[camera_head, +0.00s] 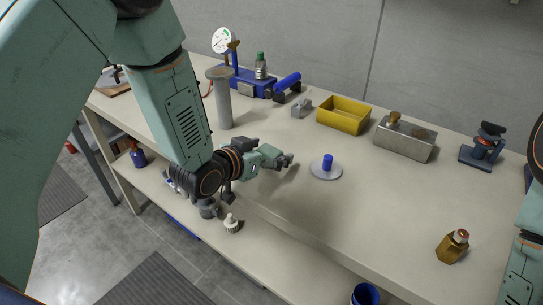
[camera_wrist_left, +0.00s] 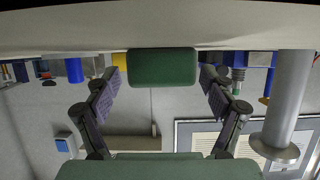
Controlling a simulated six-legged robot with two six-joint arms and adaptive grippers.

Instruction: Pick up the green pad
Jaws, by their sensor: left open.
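The green pad (camera_wrist_left: 163,67) is a dark green block with rounded corners. In the left wrist view, where the bench top (camera_wrist_left: 60,30) fills the upper edge, it appears against the bench, between my left fingers. A narrow gap shows on each side of it. My left gripper (camera_head: 286,160) is open and low over the bench in the head view, fingers pointing right. I cannot make out the pad in the head view. My right arm shows only at the right edge; its gripper is out of view.
A blue knob on a clear disc (camera_head: 327,165) stands just right of my left gripper. A grey post (camera_head: 222,100) stands behind my arm. A yellow bin (camera_head: 343,116), metal box (camera_head: 404,140) and brass block (camera_head: 452,247) stand farther right. The middle-right bench is clear.

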